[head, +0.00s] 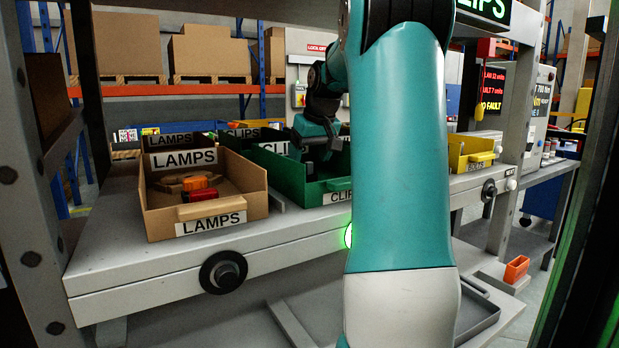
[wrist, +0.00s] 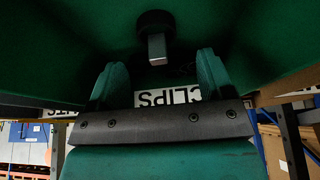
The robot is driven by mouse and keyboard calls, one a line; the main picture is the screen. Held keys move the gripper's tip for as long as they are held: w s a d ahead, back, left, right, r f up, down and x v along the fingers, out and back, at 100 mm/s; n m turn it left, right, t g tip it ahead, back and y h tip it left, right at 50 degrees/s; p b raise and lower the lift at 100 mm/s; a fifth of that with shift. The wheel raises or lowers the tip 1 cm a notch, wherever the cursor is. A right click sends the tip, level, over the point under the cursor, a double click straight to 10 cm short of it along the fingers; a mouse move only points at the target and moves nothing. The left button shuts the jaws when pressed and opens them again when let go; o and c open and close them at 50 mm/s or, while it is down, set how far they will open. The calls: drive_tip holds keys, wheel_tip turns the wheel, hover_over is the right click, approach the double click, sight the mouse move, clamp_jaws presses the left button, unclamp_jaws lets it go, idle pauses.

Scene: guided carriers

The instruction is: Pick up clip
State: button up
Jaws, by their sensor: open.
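The green CLIPS bin (head: 292,180) stands on the grey shelf, partly hidden by my arm in the head view. My gripper (head: 318,148) points down into this bin. In the wrist view the gripper (wrist: 158,62) is open, its two green fingers spread apart with nothing held between them. A small part with a round black head and a grey block-shaped end, probably a clip (wrist: 156,46), lies against the green bin surface just beyond the fingertips. The bin's CLIPS label shows upside down between the fingers.
A cardboard LAMPS box (head: 158,225) with a red and an orange piece (head: 200,188) stands left of the bin. A yellow bin (head: 470,155) stands to the right. The bin's walls rise close around my gripper. Shelf posts stand on both sides.

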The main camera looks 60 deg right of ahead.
sight(308, 169)
drive_tip(key=x, duration=0.4)
drive_tip(key=shift+s+f, duration=0.1)
drive_tip(key=c, duration=1)
